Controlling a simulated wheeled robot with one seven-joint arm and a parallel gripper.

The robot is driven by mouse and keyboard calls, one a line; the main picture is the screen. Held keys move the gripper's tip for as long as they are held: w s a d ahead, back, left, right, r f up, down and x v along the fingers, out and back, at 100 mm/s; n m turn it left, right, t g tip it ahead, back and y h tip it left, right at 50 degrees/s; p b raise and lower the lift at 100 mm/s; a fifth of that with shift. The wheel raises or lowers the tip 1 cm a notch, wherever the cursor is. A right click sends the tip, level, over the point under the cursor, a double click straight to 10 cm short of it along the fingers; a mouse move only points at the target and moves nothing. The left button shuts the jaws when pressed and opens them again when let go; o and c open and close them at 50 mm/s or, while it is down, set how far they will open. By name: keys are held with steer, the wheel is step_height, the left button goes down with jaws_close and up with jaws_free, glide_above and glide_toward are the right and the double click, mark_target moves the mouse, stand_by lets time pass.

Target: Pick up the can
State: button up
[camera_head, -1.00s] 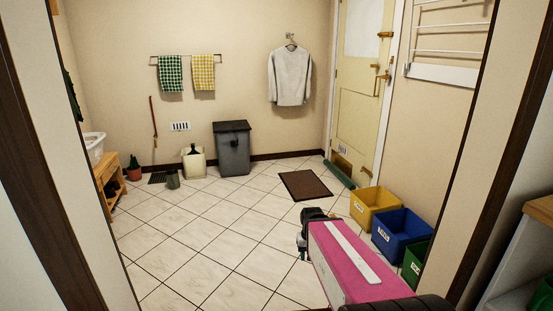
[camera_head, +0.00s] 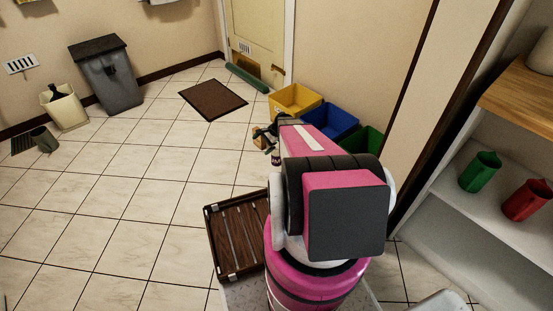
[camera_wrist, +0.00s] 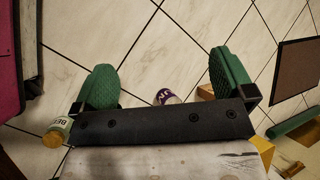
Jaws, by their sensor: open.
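My gripper (camera_wrist: 163,82) is open in the wrist view, its two green-padded fingers apart with bare tiles between the tips. A small purple-and-white can-like item (camera_wrist: 167,97) shows between the fingers, partly hidden by the black gripper bar. A round container with a pale green label and gold end (camera_wrist: 58,130) lies in view beside the left finger; I cannot tell which of these is the can. In the head view my gripper (camera_head: 268,132) is low near the yellow bin, with the purple item (camera_head: 276,160) just below it.
Yellow (camera_head: 296,101), blue (camera_head: 331,121) and green (camera_head: 364,143) bins line the right wall. A small tan block (camera_head: 259,138) is near my gripper. A brown mat (camera_head: 212,100) and grey bin (camera_head: 107,76) are farther back.

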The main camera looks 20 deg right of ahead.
steer(key=w+d+f+m+t+y, duration=0.1)
steer(key=w+d+f+m+t, duration=0.1)
steer(key=w+d+f+m, duration=0.35)
steer(key=w+d+f+m+t+y, duration=0.2)
steer(key=w+d+f+m, duration=0.1)
steer(key=d+f, duration=0.5)
steer(key=m+t, duration=0.3)
steer(key=m, duration=0.2)
glide_toward(276, 154)
steer(key=shift+t, duration=0.3)
steer(key=shift+w+d+f+x, duration=0.1)
steer(key=shift+d+f+x, duration=0.15)
steer(key=shift+x, duration=1.6)
steer(key=shift+w+d+f+x, duration=0.1)
steer(key=shift+f+x, duration=0.1)
steer(key=shift+x, duration=1.6)
steer(key=shift+w+d+f+x, duration=0.1)
steer(key=shift+d+f+x, duration=0.15)
steer(key=shift+x, duration=1.6)
steer(key=shift+s, duration=0.1)
steer(key=shift+c, duration=0.3)
steer(key=c, duration=0.9)
